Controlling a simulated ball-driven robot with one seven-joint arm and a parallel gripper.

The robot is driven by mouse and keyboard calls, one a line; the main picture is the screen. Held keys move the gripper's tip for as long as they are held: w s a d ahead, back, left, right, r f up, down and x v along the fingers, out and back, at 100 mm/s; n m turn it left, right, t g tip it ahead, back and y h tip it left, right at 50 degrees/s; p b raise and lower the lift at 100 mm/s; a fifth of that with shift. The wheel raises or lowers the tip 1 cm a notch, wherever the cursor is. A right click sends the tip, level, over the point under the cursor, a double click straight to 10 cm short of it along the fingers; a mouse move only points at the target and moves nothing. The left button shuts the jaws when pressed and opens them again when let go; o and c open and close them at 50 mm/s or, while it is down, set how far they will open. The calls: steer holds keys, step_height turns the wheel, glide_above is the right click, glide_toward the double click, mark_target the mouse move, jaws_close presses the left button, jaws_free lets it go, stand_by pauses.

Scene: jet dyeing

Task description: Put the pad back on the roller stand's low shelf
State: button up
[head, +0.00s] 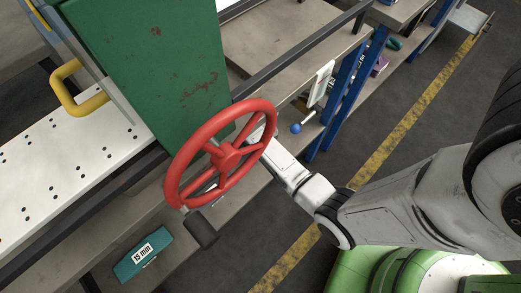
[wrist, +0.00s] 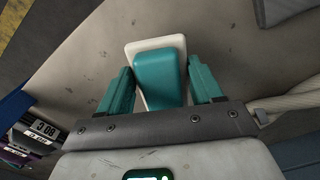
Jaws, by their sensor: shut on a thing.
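The pad (wrist: 160,75), a teal block on a cream base, shows in the wrist view between the two teal fingers of my gripper (wrist: 162,85). My gripper is shut on it. A worn beige-grey surface (wrist: 235,50) lies behind the pad; I cannot tell whether the pad touches it. In the head view the red handwheel (head: 228,155) covers most of my gripper, and the pad cannot be made out there. I cannot tell for sure which surface is the roller stand's low shelf.
A green machine housing (head: 150,65) stands behind the handwheel. A teal block marked 15 mm (head: 143,255) lies on the bench at lower left. Blue posts (head: 346,85) and a blue-ended rod (head: 296,128) are near my arm. Labelled boxes (wrist: 40,130) sit at the wrist view's lower left.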

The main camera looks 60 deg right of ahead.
steer(key=shift+f+b, duration=0.7)
steer(key=shift+f, duration=1.35)
steer(key=shift+f, duration=0.15)
steer(key=o, duration=1)
step_height(320, 180, up, 12)
steer(key=p, duration=0.4)
